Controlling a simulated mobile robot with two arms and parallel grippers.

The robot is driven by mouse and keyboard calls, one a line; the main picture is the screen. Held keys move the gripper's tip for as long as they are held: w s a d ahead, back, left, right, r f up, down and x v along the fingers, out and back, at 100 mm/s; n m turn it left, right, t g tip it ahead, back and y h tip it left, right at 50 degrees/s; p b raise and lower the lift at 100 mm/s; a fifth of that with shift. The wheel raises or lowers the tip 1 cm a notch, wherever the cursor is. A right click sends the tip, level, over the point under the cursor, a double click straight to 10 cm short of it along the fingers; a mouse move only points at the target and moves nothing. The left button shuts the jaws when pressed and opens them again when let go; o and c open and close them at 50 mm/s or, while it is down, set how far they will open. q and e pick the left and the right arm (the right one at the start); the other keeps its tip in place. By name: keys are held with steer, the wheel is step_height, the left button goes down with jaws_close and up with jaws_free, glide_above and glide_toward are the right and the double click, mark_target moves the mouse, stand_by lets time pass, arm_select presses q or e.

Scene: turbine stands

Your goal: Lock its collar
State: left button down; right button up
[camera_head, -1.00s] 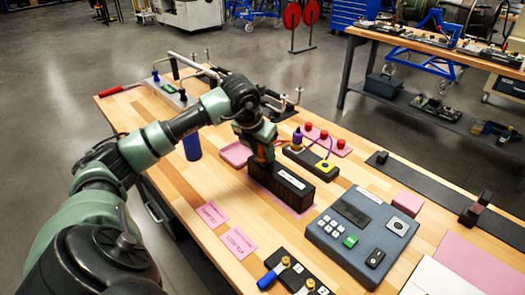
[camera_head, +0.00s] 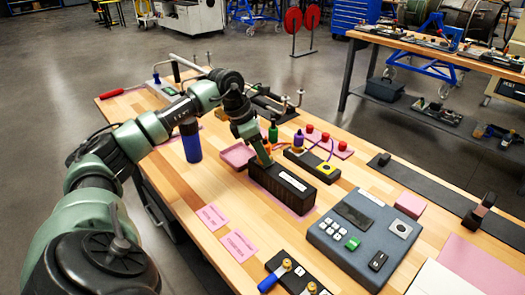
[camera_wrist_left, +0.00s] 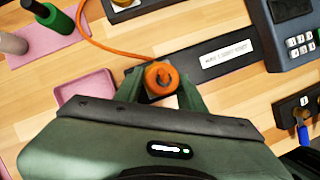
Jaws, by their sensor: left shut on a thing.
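An orange round connector collar (camera_wrist_left: 161,77) with an orange cable sits at the end of a long black block (camera_wrist_left: 205,62) with a white label. My left gripper (camera_wrist_left: 158,88) has a finger on each side of the collar and is shut on it. In the head view my left gripper (camera_head: 264,158) points down at the left end of the black block (camera_head: 282,184). The collar is mostly hidden there by the fingers. How the collar sits in the block cannot be told. My right gripper is not in view.
A pink tray (camera_head: 237,155) lies left of the block. Purple and green plugs and a black box with a yellow button (camera_head: 325,168) stand behind. A blue cylinder (camera_head: 191,141) stands at the left. A grey control box (camera_head: 362,232) is to the right. Pink cards lie in front.

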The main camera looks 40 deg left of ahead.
arm_select(q)
steer(key=m, duration=0.2)
steer(key=m+g+h+p, duration=0.1)
steer(key=m, duration=0.1)
steer(key=shift+w+a+r+m, duration=0.1)
steer(key=shift+w+r+m, duration=0.1)
steer(key=shift+m, duration=0.1)
steer(key=m+g, duration=0.1)
steer(key=m, duration=0.3)
steer(key=shift+w+f+g+h+p, duration=0.1)
steer(key=shift+f+g+h+p, duration=0.05)
steer(key=shift+g+h+p, duration=0.25)
steer(key=shift+m, duration=0.3)
steer(key=c, duration=0.8)
jaws_free()
steer(key=shift+c, duration=0.2)
steer(key=b+v, duration=0.1)
steer(key=v, duration=0.6)
steer(key=shift+a+r, duration=0.2)
steer(key=shift+r, duration=0.1)
